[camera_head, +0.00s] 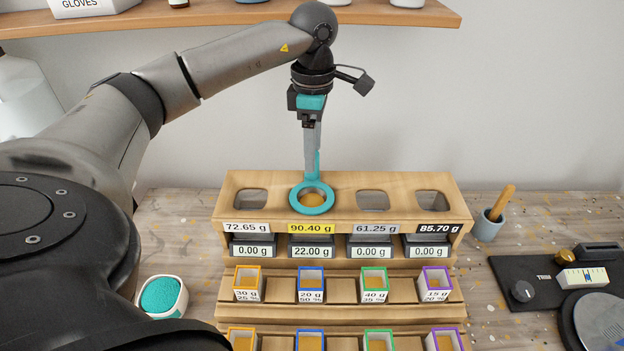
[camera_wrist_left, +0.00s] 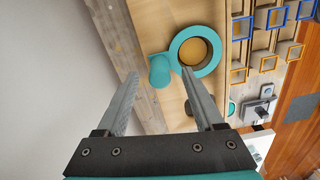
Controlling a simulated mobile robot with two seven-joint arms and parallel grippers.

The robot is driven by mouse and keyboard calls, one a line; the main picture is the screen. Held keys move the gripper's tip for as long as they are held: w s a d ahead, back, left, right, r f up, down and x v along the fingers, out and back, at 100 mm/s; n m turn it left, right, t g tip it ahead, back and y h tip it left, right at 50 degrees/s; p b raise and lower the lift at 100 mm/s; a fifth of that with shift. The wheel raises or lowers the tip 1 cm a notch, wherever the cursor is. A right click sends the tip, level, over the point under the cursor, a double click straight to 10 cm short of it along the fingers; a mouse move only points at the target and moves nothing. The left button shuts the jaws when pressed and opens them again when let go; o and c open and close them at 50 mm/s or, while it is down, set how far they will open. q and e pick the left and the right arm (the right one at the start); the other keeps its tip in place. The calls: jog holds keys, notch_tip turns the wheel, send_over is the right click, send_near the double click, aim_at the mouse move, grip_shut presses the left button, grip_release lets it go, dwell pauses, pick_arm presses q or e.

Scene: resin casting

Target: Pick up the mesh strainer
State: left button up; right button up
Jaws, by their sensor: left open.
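The mesh strainer (camera_head: 312,211) is a teal ring with an amber-coloured middle and a teal handle rising behind it. It sits at the second opening from the left in the top of the wooden rack, above the 90.40 g label. In the left wrist view the strainer (camera_wrist_left: 215,64) lies just past the fingertips, its round handle end between them. My left gripper (camera_head: 313,168) points down at the handle from above. It is open, and its two fingers (camera_wrist_left: 160,73) stand apart. Whether either finger touches the handle I cannot tell. My right gripper is not in view.
The wooden rack (camera_head: 345,181) has other openings beside the strainer, small displays below and rows of coloured-rimmed cups (camera_head: 311,283). A grey cup with a wooden stick (camera_head: 488,228) stands right of it. A dark device (camera_head: 530,290) lies farther right. A shelf (camera_head: 390,15) runs above.

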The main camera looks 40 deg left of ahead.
aim_at(312, 185)
pick_arm(q)
notch_tip(312, 185, down, 3)
jog(key=shift+a+f, duration=0.1)
grip_shut()
dwell(0.6)
